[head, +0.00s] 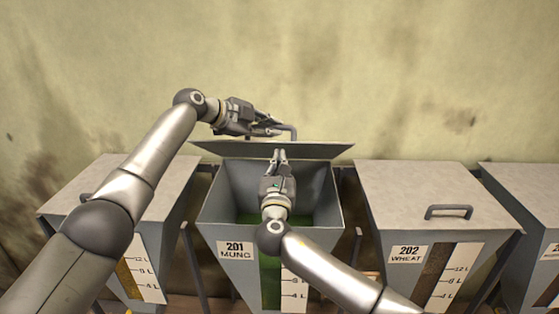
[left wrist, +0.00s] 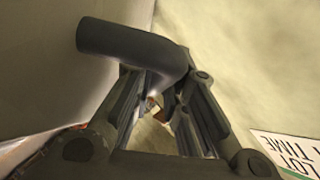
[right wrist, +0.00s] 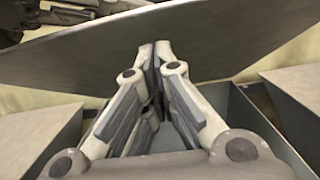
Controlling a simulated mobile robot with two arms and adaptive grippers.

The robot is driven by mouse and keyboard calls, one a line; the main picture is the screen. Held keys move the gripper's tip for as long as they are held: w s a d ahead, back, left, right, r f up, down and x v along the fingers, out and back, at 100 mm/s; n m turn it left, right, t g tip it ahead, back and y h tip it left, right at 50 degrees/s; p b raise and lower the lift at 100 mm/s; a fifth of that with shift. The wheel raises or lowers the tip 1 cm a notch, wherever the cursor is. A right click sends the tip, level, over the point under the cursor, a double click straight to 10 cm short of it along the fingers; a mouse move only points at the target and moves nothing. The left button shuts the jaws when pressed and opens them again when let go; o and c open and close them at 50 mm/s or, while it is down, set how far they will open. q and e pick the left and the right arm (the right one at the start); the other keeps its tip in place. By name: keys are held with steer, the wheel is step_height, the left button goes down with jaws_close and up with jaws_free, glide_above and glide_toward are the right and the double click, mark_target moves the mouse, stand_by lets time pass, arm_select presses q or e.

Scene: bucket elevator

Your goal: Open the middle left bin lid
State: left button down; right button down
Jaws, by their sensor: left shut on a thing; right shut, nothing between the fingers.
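The middle left bin (head: 213,205), labelled 201 MUNG, has its lid (head: 225,149) raised, and its inside with green contents shows. My left gripper (head: 279,130) is above the lid, shut on the lid handle (head: 293,131). The dark bent handle (left wrist: 130,45) fills the upper middle of the left wrist view. My right gripper (head: 279,154) is shut and empty over the bin's opening, its fingertips at the lid's underside. In the right wrist view the lid (right wrist: 230,45) spans behind the closed fingertips (right wrist: 156,52); I cannot tell if they touch it.
The 202 WHEAT bin (head: 435,195) stands to the right with its lid shut and a handle (head: 448,211) on top. Another closed bin (head: 85,185) stands at left, partly behind my left arm. A further bin (head: 525,190) is at the right edge. A stained wall (head: 400,70) is behind.

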steer(key=shift+w+r, duration=0.2)
steer(key=shift+r, duration=0.15)
